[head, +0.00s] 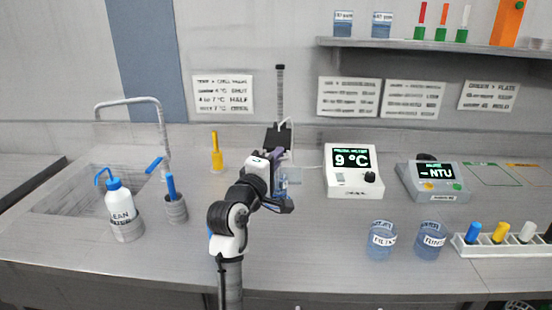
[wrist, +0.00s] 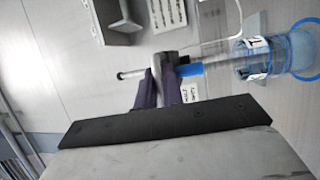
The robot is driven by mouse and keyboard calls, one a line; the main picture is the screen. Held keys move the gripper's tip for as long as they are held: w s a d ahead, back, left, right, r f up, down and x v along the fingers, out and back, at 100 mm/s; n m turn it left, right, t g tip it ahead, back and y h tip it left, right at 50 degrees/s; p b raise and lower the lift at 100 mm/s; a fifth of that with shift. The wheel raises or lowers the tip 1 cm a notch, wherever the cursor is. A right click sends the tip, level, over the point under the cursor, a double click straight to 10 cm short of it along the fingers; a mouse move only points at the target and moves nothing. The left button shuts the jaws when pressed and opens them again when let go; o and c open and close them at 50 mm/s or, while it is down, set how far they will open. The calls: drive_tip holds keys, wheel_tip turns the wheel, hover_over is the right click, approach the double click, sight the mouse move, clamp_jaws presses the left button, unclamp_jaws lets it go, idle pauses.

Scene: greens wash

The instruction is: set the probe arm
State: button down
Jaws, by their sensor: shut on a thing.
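The probe stand's dark post (head: 280,95) rises from behind my gripper at the middle back of the counter. My gripper (head: 277,156) is at the post, and my arm hides much of the stand. In the wrist view my gripper's dark fingers (wrist: 166,88) are shut on a grey part of the probe arm (wrist: 166,62). A thin rod and a blue collar (wrist: 190,70) show on either side of it. A clear labelled beaker of bluish liquid (wrist: 285,52) is beside the collar; it also shows partly behind my arm (head: 294,176). Whether the probe tip is inside it, I cannot tell.
A white meter (head: 353,172) reads 9 °C; a grey meter (head: 434,181) reads "- NTU". Two beakers (head: 382,240) (head: 430,240) and a vial rack (head: 500,246) stand front right. A wash bottle (head: 120,203), blue-handled tool in a cup (head: 175,207) and yellow tool (head: 216,156) stand left.

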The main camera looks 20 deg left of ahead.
wheel_tip(320, 180, up, 10)
drive_tip(key=p, duration=0.7)
drive_tip(key=c, duration=1.6)
unclamp_jaws()
drive_tip(key=shift+c, duration=0.2)
drive_tip(key=shift+o, duration=0.6)
drive_tip(key=shift+f, duration=0.1)
drive_tip(key=shift+s+f, duration=0.15)
drive_tip(key=shift+s, duration=0.15)
drive_tip(key=s+a+f+b, duration=0.1)
drive_tip(key=s+b, duration=0.3)
drive_tip(key=s, duration=0.9)
drive_tip(key=shift+a+f+b, duration=0.3)
drive_tip(key=shift+f, duration=0.15)
